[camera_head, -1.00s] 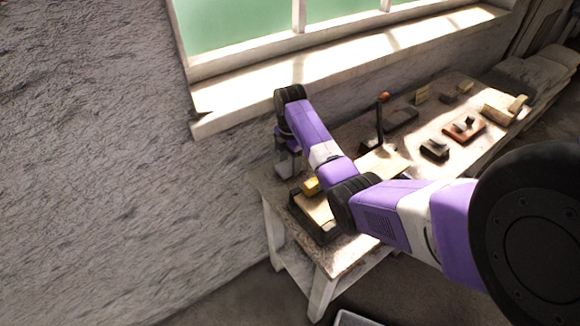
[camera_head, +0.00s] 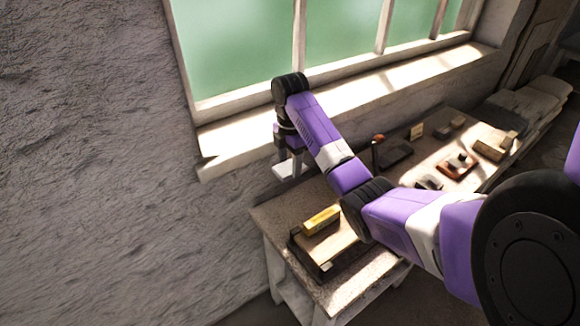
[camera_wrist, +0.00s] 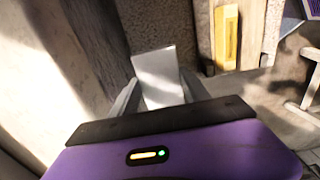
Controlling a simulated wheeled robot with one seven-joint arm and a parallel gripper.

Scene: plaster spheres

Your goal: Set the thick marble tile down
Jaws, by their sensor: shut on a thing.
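The marble tile (camera_head: 287,171) is a pale, flat slab. My gripper (camera_head: 290,163) is shut on it, with one finger on either side. In the head view the tile is held above the far left end of the worktable (camera_head: 268,214), close to the wall under the window sill. In the wrist view the tile (camera_wrist: 160,76) stands out between the two grey fingers of my gripper (camera_wrist: 160,94), apart from the table top. Its lower part is hidden by the gripper body.
A yellow block (camera_head: 322,220) lies on a dark-edged tray (camera_head: 326,268) at the table's near end. Farther right are a dark stand (camera_head: 393,152), a brown board with a knob (camera_head: 457,166) and small blocks. The table's far left corner looks bare.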

